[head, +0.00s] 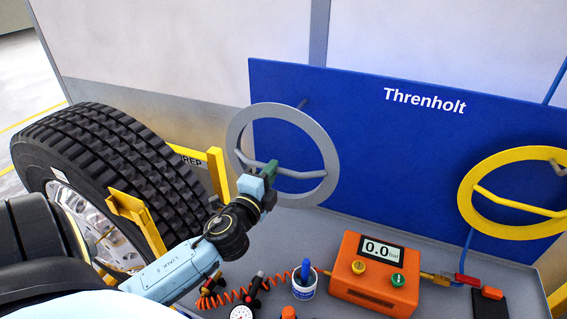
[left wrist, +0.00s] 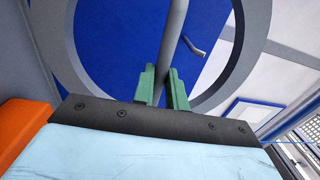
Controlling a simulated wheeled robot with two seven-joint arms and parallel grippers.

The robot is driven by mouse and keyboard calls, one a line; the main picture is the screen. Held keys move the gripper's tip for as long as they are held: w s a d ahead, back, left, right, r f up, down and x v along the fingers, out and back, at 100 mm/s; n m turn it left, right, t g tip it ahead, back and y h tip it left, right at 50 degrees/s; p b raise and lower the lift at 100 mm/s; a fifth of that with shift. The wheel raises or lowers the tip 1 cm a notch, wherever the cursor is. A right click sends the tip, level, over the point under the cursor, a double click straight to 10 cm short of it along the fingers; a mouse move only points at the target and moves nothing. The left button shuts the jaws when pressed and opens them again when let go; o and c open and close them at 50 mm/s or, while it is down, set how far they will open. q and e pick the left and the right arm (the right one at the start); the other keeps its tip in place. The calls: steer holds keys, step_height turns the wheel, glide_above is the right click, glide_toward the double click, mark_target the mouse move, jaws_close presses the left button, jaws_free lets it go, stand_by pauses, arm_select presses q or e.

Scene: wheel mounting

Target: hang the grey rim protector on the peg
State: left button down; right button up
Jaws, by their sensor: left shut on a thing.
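The grey rim protector (head: 238,124) is a flat ring with a bent crossbar, held upright before the blue board. My left gripper (head: 268,172) is shut on its crossbar. In the left wrist view, the green fingers (left wrist: 166,88) close around the crossbar (left wrist: 174,35), and the ring (left wrist: 229,67) spans the picture. A grey peg (head: 303,103) shows at the ring's upper edge in the head view. In the left wrist view the peg (left wrist: 193,47) appears through the ring's opening, beside the crossbar. I cannot tell the gap in depth. My right gripper is out of view.
A yellow ring (head: 476,201) hangs on another peg at right. Below, the grey bench holds an orange gauge box (head: 375,272), a cup (head: 304,287) with a blue-handled tool, and an orange coiled hose (head: 272,288). A large tyre (head: 110,150) in a yellow frame stands left.

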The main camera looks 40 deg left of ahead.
arm_select(q)
steer(key=shift+t, duration=0.3)
steer(key=shift+f+b+x, duration=0.15)
steer(key=shift+b+x, duration=0.15)
steer(key=shift+x, duration=1)
steer(key=shift+f+b+x, duration=0.1)
steer(key=shift+b+x, duration=0.15)
steer(key=shift+x, duration=1.1)
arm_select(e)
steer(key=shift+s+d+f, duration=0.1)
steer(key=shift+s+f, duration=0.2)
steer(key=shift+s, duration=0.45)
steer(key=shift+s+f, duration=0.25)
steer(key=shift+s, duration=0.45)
arm_select(q)
steer(key=shift+r, duration=0.1)
steer(key=shift+w+a, duration=0.1)
steer(key=shift+w, duration=0.1)
steer(key=shift+x, duration=1.25)
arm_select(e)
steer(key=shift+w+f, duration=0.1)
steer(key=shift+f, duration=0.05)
